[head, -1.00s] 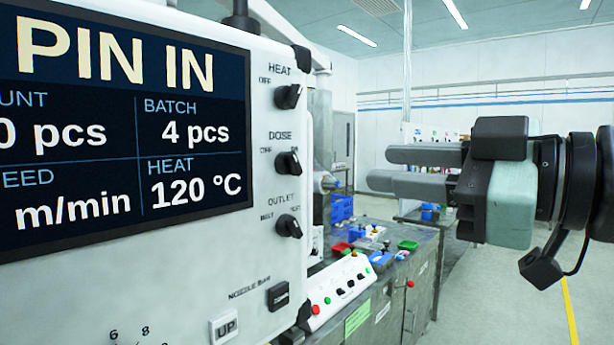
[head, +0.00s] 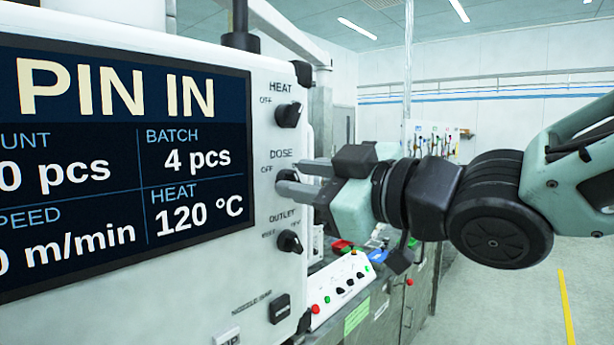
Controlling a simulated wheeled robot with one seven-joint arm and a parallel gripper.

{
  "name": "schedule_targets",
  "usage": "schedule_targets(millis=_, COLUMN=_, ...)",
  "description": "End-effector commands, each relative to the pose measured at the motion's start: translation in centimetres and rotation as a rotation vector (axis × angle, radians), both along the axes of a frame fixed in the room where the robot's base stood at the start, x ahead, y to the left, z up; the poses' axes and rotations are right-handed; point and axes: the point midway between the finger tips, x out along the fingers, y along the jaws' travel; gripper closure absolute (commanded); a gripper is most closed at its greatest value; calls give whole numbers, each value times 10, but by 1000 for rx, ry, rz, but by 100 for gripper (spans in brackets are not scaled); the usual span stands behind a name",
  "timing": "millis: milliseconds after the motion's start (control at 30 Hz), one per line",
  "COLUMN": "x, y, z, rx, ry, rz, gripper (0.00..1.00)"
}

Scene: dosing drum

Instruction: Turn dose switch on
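The dose switch (head: 287,175) is a small black rotary knob on the white panel, under the label DOSE with OFF at its left. My gripper (head: 290,177) reaches in from the right, its two grey fingers pointing at this knob. One fingertip is just above and right of the knob, the other just below it. The fingers are apart. I cannot tell whether either touches the knob. The ON label and the knob's right side are hidden behind the fingers.
The heat knob (head: 289,114) is close above and the outlet knob (head: 290,241) close below. A large display (head: 120,165) fills the left. A white button box (head: 345,288) stands lower down. The floor at right is clear.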

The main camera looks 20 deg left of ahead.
Motion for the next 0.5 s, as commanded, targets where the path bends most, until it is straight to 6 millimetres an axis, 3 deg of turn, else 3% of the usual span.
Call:
schedule_targets(millis=67, x=0, y=0, z=0, rx=0, ry=0, rz=0, gripper=74)
schedule_targets(millis=167, x=0, y=0, z=0, rx=0, ry=0, rz=0, gripper=100)
schedule_targets(millis=500, x=0, y=-1, z=0, rx=8, ry=18, rz=0, gripper=100)
